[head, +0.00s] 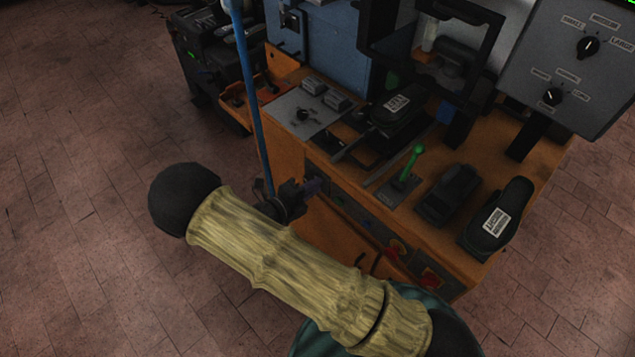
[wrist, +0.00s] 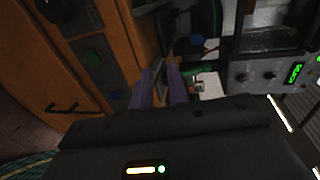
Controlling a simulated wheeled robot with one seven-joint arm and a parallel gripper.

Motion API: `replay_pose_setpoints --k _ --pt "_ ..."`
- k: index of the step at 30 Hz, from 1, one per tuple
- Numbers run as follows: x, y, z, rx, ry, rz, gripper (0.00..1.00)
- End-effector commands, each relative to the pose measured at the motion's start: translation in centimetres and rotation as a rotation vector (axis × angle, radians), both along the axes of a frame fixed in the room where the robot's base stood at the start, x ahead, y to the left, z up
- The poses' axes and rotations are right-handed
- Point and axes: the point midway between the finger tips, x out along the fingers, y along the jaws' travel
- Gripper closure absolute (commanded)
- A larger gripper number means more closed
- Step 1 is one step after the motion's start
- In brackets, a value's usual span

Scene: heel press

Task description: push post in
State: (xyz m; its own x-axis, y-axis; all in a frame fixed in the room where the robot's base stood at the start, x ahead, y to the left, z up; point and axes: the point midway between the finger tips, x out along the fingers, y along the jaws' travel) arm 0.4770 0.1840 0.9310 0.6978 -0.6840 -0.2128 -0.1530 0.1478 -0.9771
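My gripper (head: 312,188) is beside the front panel of an orange bench machine (head: 480,255), close to its upper front edge. In the wrist view its two purple fingers (wrist: 160,80) stand a little apart, with nothing visible between them. I cannot tell whether they touch the panel. A green-knobbed lever (head: 415,155) rises from the bench top, right of my gripper.
A blue cabinet (head: 325,42) stands at the back of the bench, and a grey dial panel (head: 570,65) overhangs the right. Red buttons (head: 430,278) sit low on the front. A blue pole (head: 250,100) rises near my gripper. Tiled floor at the left is clear.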

Motion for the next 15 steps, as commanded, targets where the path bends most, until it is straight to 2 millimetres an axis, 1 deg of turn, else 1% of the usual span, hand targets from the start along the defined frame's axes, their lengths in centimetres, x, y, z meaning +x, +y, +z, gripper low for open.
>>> replay_pose_setpoints --k 1,2,5,7,11,12,14,15 --pt "0.0 -0.3 0.1 0.013 -0.003 -0.014 0.93" --pt "0.0 -0.5 0.2 0.028 -0.007 -0.027 0.99" --pt "-0.3 -2.2 0.8 0.12 -0.035 -0.121 1.0" --pt "-0.8 -4.0 1.3 0.226 -0.074 -0.235 1.0" --pt "-2.5 -7.8 2.6 0.481 -0.198 -0.53 1.0" --pt "-3.2 -8.9 3.0 0.563 -0.249 -0.633 1.0" --pt "-4.3 -10.3 3.7 0.68 -0.332 -0.787 1.0" --pt "-5.0 -11.1 4.2 0.753 -0.393 -0.893 1.0"
